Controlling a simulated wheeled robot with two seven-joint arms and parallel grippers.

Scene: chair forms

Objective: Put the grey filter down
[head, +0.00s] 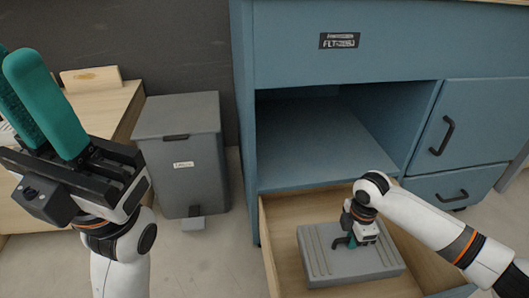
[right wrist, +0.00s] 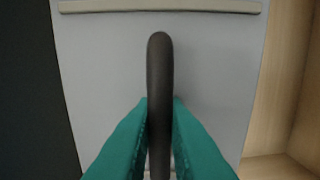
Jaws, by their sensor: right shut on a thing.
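The grey filter (head: 318,259) is a flat, ribbed slab within the open wooden drawer. I cannot tell whether it rests on the drawer floor or hangs just above it. My right gripper (head: 345,242) is over its middle, shut on its dark handle. The right wrist view shows the handle (right wrist: 159,85) between the teal fingers (right wrist: 159,135) and the filter's grey face (right wrist: 215,75) behind. My left gripper (head: 25,75) is raised at the left, empty and apparently open, with its teal fingers pointing up.
The wooden drawer (head: 268,232) extends from the blue cabinet (head: 290,45), below an empty shelf space (head: 310,140). A grey pedal bin (head: 190,140) stands left of the cabinet. A wooden desk (head: 118,108) is behind my left arm. Drawer floor shows right of the filter.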

